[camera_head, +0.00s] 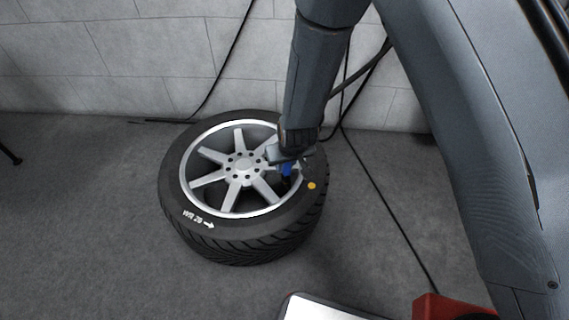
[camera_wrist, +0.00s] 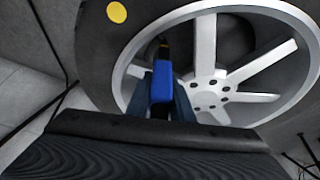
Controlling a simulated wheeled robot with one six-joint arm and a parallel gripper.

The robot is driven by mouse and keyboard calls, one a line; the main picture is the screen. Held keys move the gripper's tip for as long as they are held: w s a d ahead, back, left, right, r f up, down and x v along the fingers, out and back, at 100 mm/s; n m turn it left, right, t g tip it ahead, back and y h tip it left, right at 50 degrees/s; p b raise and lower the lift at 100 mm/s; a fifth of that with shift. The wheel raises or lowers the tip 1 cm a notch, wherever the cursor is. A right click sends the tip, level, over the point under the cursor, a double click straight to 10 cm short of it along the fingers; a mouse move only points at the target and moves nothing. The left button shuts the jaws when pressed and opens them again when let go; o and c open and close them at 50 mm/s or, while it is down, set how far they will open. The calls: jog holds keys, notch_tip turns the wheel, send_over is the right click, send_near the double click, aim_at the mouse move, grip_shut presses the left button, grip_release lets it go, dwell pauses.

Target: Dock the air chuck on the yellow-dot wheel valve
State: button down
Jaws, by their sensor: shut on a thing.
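The wheel (camera_head: 243,170) lies flat on the floor, a black tyre around a silver spoked rim. A yellow dot (camera_head: 311,186) marks the tyre's right sidewall; it also shows in the wrist view (camera_wrist: 117,12) at top left. My gripper (camera_head: 286,160) is over the right side of the rim, near the yellow dot. It is shut on the blue air chuck (camera_wrist: 161,88), which points toward the rim's edge. The chuck also shows in the head view (camera_head: 287,169), partly covered by my gripper. A dark tip shows beyond the chuck; whether it touches the valve I cannot tell.
A black cable (camera_head: 388,211) runs along the floor right of the wheel. Another hangs down the grey block wall (camera_head: 120,60). A red object (camera_head: 450,307) and a white-topped one (camera_head: 330,308) stand at the bottom edge.

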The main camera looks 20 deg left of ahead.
jog(key=shift+f, duration=0.3)
jog(key=c, duration=1.8)
grip_release()
jog(key=shift+c, duration=0.2)
jog(key=shift+r, duration=0.1)
jog(key=p+v, duration=0.8)
jog(key=v, duration=0.2)
jog(key=shift+s+r+p, duration=0.15)
jog(key=shift+r+p, duration=0.2)
jog(key=shift+p, duration=0.05)
jog(key=shift+d, duration=0.1)
